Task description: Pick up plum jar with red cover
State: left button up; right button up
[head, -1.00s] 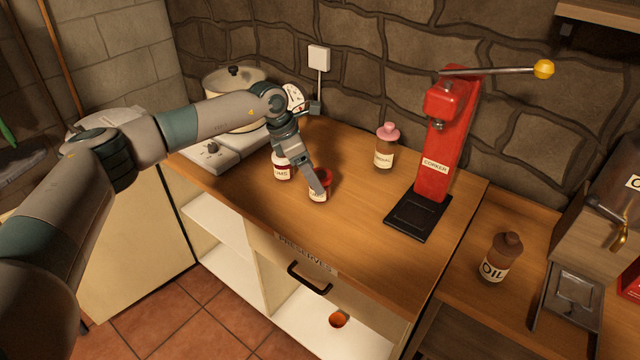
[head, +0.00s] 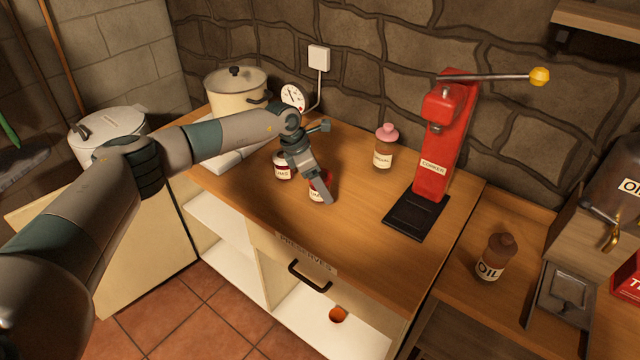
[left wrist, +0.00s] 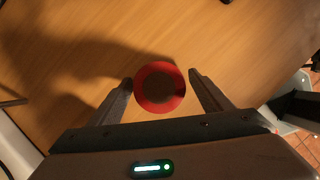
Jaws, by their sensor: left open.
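A jar with a red cover (head: 315,192) stands on the wooden counter under my left gripper (head: 327,192). The gripper hides part of it, and its label is too small to read surely. In the left wrist view its round red cover (left wrist: 160,88), dark in the middle, lies between the open fingers of my left gripper (left wrist: 161,90). Gaps show on both sides of the cover. Another jar (head: 282,167) stands just left of it, its label ending in "MS" and its top partly hidden by my gripper. My right gripper is out of view.
A pink-topped jar (head: 384,148) stands behind to the right. A red corker (head: 440,160) stands further right, and a brown oil bottle (head: 496,258) on the lower right counter. A pot (head: 236,95) and a dial scale (head: 293,97) are at the back left. The front counter is clear.

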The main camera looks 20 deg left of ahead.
aim_at(323, 175)
pick_arm(q)
jog(key=shift+c, duration=0.6)
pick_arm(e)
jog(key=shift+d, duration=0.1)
pick_arm(q)
jog(key=c, duration=1.2)
jog(key=shift+r, duration=0.2)
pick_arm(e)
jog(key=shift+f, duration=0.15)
